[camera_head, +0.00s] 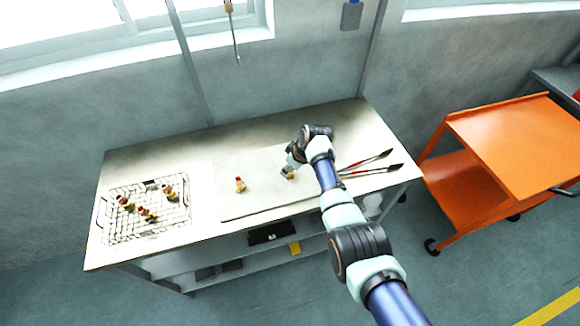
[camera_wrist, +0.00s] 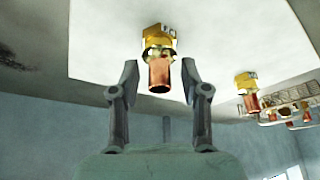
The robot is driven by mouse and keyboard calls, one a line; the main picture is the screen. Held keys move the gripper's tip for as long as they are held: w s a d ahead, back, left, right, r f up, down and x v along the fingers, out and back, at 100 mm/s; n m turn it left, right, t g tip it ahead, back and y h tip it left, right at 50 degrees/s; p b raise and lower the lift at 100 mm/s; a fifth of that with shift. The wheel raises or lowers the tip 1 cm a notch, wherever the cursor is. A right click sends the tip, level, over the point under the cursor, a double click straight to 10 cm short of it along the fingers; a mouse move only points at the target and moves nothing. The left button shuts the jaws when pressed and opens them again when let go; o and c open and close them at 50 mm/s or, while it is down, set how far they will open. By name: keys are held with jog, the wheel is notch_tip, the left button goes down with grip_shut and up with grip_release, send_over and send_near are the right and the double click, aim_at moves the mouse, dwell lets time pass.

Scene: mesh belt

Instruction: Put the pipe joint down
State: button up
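A brass and copper pipe joint (camera_wrist: 159,72) is between the two fingers of my gripper (camera_wrist: 160,76) in the wrist view, with a gap on each side. The fingers are spread and do not appear to touch it. In the head view the same pipe joint (camera_head: 288,175) shows partly, at the pale board (camera_head: 265,203), just below my gripper (camera_head: 289,169). A second pipe joint (camera_head: 240,184) stands on the board to the left; it also shows at the right in the wrist view (camera_wrist: 246,92).
A wire mesh tray (camera_head: 109,237) with several pipe joints lies at the left of the table (camera_head: 145,167). An orange cart (camera_head: 515,140) stands to the right. The board between the two joints is clear.

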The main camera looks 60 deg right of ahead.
jog(key=shift+s+r+p, duration=0.1)
jog(key=shift+r+p, duration=0.2)
jog(key=shift+r, duration=0.2)
jog(key=p+v, duration=0.2)
jog(key=v, duration=0.9)
jog(key=shift+s+p, duration=0.2)
jog(key=shift+p, duration=0.1)
jog(key=shift+a+r, duration=0.1)
jog(key=w+a+r+n+t+h, duration=0.1)
jog(key=w+a+r, duration=0.1)
jog(key=w+a, duration=0.85)
jog(key=a+r+n+t, duration=0.1)
jog(key=a+r+t, duration=0.25)
jog(key=a, duration=1.05)
jog(key=a+r+t, duration=0.2)
jog(key=a+r, duration=0.2)
jog(key=a, duration=1)
jog(key=s+a+r+t+y, duration=0.2)
jog(key=s+a+r, duration=0.35)
jog(key=a, duration=0.45)
notch_tip(320, 180, up, 18)
jog(key=p, duration=1.8)
jog(key=shift+n, duration=0.3)
jog(key=shift+s, duration=0.1)
